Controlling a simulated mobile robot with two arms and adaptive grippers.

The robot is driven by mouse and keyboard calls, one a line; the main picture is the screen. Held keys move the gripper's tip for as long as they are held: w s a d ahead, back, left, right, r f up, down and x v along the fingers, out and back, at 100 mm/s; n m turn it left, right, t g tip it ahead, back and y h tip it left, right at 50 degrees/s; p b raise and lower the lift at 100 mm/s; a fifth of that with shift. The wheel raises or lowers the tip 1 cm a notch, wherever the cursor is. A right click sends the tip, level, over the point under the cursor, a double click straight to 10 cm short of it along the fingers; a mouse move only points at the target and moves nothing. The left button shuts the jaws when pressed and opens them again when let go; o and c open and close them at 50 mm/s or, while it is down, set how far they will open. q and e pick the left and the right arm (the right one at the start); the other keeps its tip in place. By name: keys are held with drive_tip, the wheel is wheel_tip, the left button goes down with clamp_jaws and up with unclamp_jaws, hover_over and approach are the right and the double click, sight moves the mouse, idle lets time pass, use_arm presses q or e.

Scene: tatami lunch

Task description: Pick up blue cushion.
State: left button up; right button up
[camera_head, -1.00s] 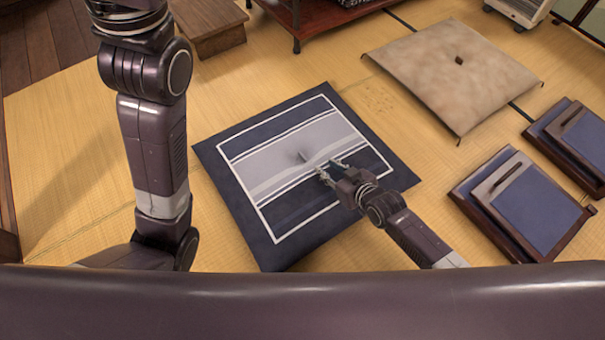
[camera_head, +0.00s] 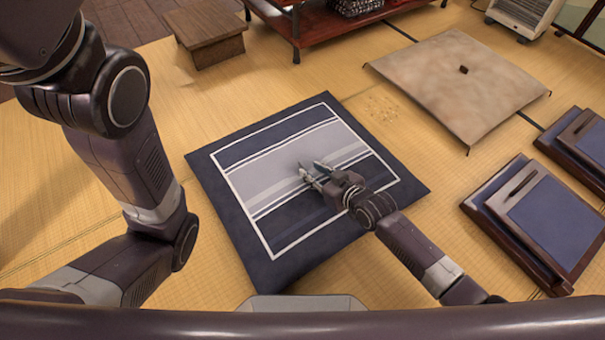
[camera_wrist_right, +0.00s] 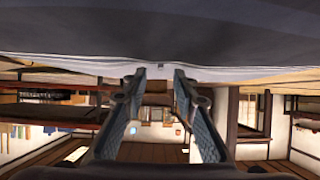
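The blue cushion (camera_head: 295,228) is dark navy with grey bands and a white frame line, and lies flat on the tatami in the middle of the head view. It also fills the top of the right wrist view (camera_wrist_right: 160,28).
A beige cushion (camera_head: 440,85) lies at the upper right. Trays with blue mats (camera_head: 545,215) sit at the right. A wooden step (camera_head: 205,35) and a low red-brown table (camera_head: 320,30) stand at the back. Bare tatami (camera_head: 120,90) lies left of the blue cushion.

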sight(303, 166)
drive_tip(key=b+x, duration=0.3)
drive_tip(key=x, duration=0.1)
drive_tip(key=shift+s+f, duration=0.1)
drive_tip(key=shift+f, duration=0.05)
clamp_jaws()
idle(0.4)
drive_tip(key=shift+a+r, duration=0.1)
drive_tip(key=shift+r, duration=0.35)
